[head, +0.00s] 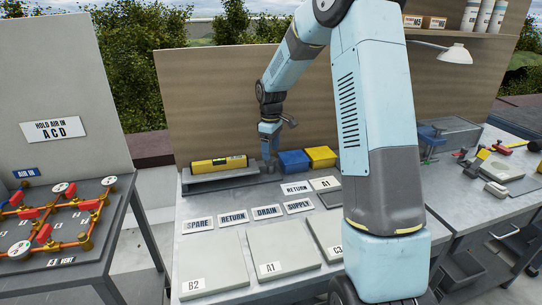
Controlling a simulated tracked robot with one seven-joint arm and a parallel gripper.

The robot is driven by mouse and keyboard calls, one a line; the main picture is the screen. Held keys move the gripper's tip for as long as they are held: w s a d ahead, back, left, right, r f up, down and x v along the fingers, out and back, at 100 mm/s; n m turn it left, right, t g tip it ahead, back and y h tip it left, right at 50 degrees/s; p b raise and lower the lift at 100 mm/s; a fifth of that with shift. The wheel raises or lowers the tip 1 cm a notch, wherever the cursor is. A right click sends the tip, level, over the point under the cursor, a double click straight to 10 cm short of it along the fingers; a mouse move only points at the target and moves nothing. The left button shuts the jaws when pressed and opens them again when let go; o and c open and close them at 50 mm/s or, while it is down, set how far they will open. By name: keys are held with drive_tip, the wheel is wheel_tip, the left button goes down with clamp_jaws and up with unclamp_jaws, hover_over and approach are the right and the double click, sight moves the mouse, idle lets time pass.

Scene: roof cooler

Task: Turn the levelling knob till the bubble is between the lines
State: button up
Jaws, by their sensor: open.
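A yellow spirit level (205,165) lies on a grey platform (208,181) at the back left of the middle bench. A small dark vial shows on the level, but the bubble and its lines are too small to make out. My gripper (269,165) points down just past the right end of the level, low over the platform's right side. It is open. The levelling knob cannot be made out; it may be hidden by my gripper or too small to see.
Blue and yellow bins (321,155) stand close to the right of my gripper. Label plates such as DRAIN (267,211) and grey panels (280,249) lie in front. A pipe board (60,225) stands left, and a second bench (470,210) with tools right. A wooden wall rises behind.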

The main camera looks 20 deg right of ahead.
wheel_tip(320, 180, up, 10)
drive_tip(key=shift+r, duration=0.15)
idle(0.4)
drive_tip(key=s+r+m+t, duration=0.1)
drive_tip(key=s+r+m, duration=0.1)
drive_tip(key=s+r, duration=0.55)
drive_tip(key=s+r+m+t, duration=0.2)
drive_tip(key=s+r+m, duration=0.15)
drive_tip(key=s, duration=0.65)
drive_tip(key=s+m+t, duration=0.2)
drive_tip(key=s+m, duration=0.2)
drive_tip(key=s, duration=1.7)
drive_tip(key=shift+d+f+t, duration=0.15)
drive_tip(key=shift+f+t, duration=0.15)
drive_tip(key=shift+m, duration=0.25)
drive_tip(key=shift+c, duration=0.4)
